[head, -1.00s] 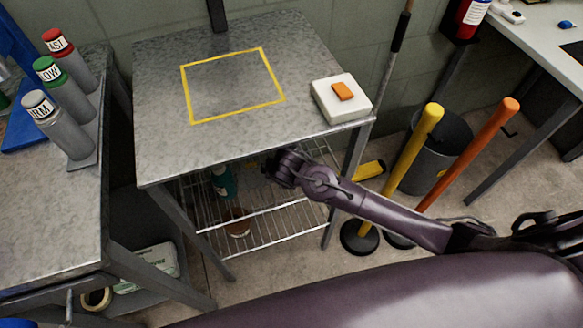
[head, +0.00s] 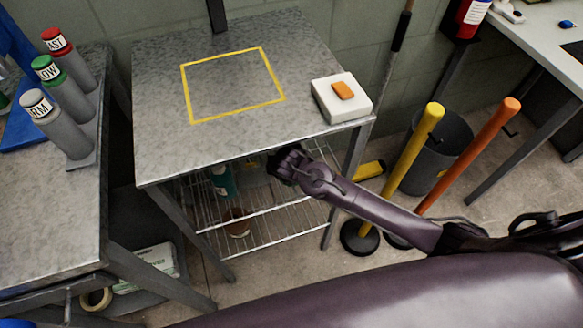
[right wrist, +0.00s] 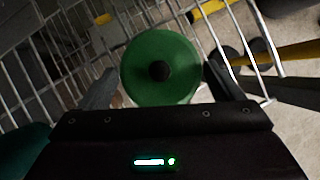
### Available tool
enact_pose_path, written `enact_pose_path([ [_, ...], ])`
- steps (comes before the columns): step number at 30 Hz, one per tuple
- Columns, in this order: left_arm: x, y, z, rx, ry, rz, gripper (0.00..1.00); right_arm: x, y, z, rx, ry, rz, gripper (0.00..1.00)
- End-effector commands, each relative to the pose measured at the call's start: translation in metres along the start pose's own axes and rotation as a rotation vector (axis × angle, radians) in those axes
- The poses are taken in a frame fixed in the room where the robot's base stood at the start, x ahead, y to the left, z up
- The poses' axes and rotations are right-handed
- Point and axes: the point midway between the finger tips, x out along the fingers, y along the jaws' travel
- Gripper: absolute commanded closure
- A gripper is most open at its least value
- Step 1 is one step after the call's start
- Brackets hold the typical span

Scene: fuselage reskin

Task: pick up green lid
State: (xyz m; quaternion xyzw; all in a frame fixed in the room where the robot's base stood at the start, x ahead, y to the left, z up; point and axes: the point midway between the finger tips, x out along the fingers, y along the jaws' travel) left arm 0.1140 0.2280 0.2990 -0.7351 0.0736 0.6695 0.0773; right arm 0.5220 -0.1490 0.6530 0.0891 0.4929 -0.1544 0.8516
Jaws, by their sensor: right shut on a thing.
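The green lid (right wrist: 160,85) is a round green piece with a dark centre, seen in the right wrist view. It sits between the two fingers of my right gripper (right wrist: 160,88), which is shut on it. In the head view my right gripper (head: 282,166) is at the front edge of the metal table, above the wire shelf, and the table edge partly hides it. I cannot make out the lid in the head view. My left gripper is not in view.
The wire shelf (head: 262,232) under the table holds a teal bottle (head: 222,182) and a brown item (head: 238,222). The metal table (head: 165,100) carries a white box with an orange button (head: 343,91). Yellow (head: 412,150) and orange (head: 470,150) poles stand to the right.

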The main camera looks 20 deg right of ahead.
Motion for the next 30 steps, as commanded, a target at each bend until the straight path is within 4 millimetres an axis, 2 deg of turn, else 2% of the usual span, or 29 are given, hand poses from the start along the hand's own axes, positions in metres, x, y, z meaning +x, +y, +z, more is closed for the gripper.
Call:
enact_pose_path([
  [5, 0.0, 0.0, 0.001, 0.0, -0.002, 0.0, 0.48, -0.003, 0.0, 0.002, 0.0, -0.001, 0.001, 0.35],
  [10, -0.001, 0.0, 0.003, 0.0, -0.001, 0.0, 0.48, -0.015, 0.001, 0.007, -0.002, 0.0, 0.001, 0.35],
  [14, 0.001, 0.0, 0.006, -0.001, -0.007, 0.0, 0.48, -0.027, 0.0, -0.018, -0.006, 0.001, 0.0, 0.35],
  [18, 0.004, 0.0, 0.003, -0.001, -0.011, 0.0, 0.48, -0.045, -0.001, -0.051, -0.007, 0.0, 0.001, 0.35],
  [24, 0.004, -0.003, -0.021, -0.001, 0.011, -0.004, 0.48, -0.071, 0.0, -0.096, -0.006, -0.002, 0.002, 0.35],
  [30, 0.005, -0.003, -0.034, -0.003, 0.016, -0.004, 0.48, -0.089, 0.0, -0.127, -0.003, -0.001, 0.002, 0.35],
])
